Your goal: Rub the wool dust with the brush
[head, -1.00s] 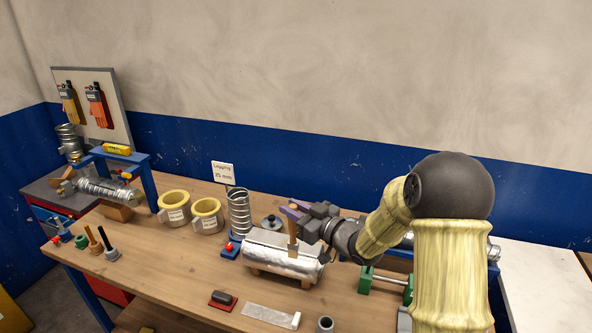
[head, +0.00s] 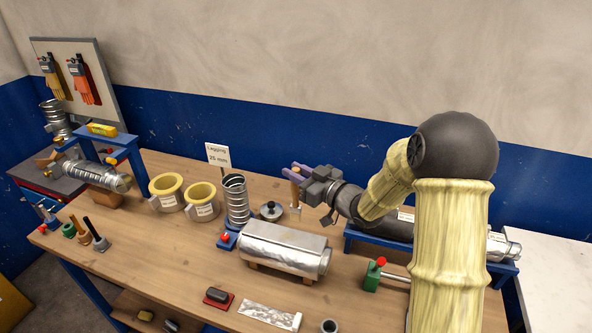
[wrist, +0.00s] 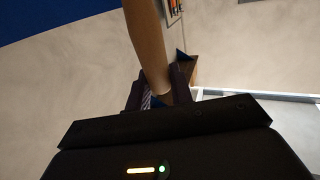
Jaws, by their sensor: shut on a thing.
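My gripper (head: 299,178) is shut on the brush. The brush's wooden handle (head: 296,175) is upright between the purple-grey fingers, with its lower end (head: 295,208) below them. The handle also shows large in the wrist view (wrist: 147,40), between the dark jaws. The brush is behind and above the foil-clad duct section (head: 283,252), apart from it in the picture. Whether its lower end touches the table is unclear. I cannot make out wool dust for certain in either view.
Two yellow-lined rings (head: 202,204) are farther left. A blue stand (head: 375,240) bears a dark pipe at right. A red-based block (head: 217,298) and a metal strip (head: 268,314) lie in front.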

